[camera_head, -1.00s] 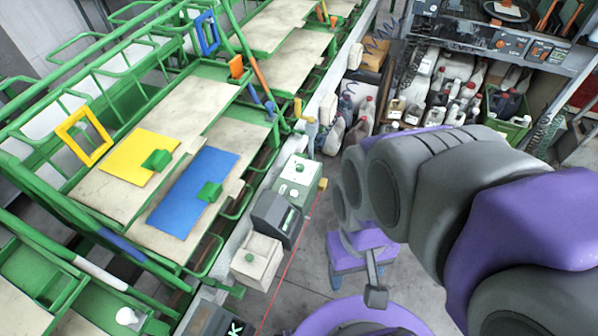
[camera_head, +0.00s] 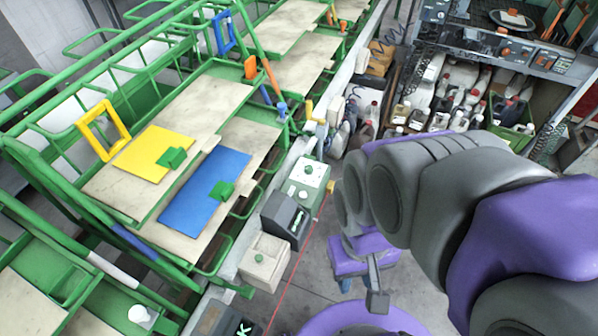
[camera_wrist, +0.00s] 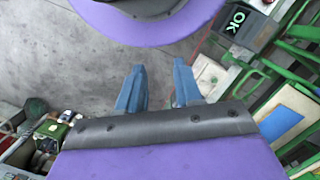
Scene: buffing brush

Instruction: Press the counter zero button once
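A dark grey counter box with a small lit display (camera_head: 286,218) stands beside the rail at centre. A beige box with a green round button (camera_head: 262,258) is just in front of it. A green box with a white top and round knobs (camera_head: 305,178) is just behind it. I cannot read which button is the counter zero button. My gripper shows in the wrist view (camera_wrist: 158,82) with two blue-grey fingers apart and nothing seen between them. It points down over the floor, right of the boxes in the head view, touching none of them.
A screen showing "OK" (camera_wrist: 237,17) is at the upper right of the wrist view. Green racks with yellow and blue plates (camera_head: 205,190) fill the left. Shelves with bottles (camera_head: 455,95) stand at the back right. The grey floor (camera_head: 312,270) between is clear.

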